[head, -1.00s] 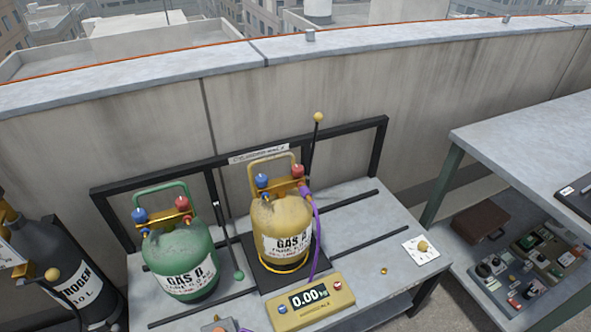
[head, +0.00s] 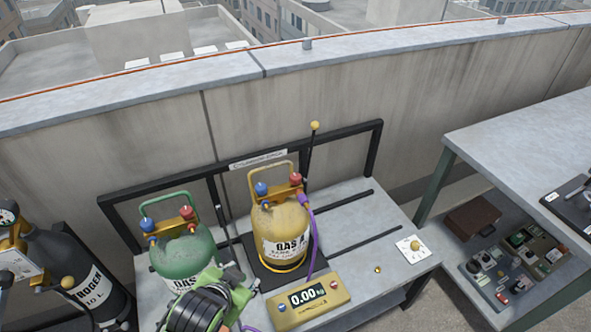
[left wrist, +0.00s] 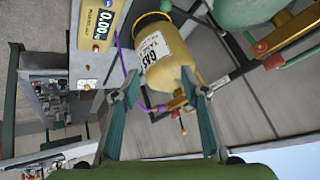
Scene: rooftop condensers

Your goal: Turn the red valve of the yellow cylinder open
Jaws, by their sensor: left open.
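The yellow cylinder (head: 284,238) stands upright on the scale on the grey table. Its red valve (head: 295,179) is at the top right of its brass manifold, with a blue valve (head: 262,189) to the left. A purple hose (head: 316,235) runs down from near the red valve. In the left wrist view the cylinder (left wrist: 168,72) appears upside down, and the red valve (left wrist: 175,114) is small beyond the fingers. My left gripper (left wrist: 158,93) is open and empty, its teal fingers apart. In the head view its fingertips are hard to make out. My right gripper is not in view.
The green cylinder (head: 186,250) stands left of the yellow one, partly hidden by my left arm. A scale display (head: 308,300) reading 0.00 is in front. A thin lever with a yellow ball (head: 315,126) rises behind the red valve. A dark nitrogen cylinder (head: 75,270) stands at left.

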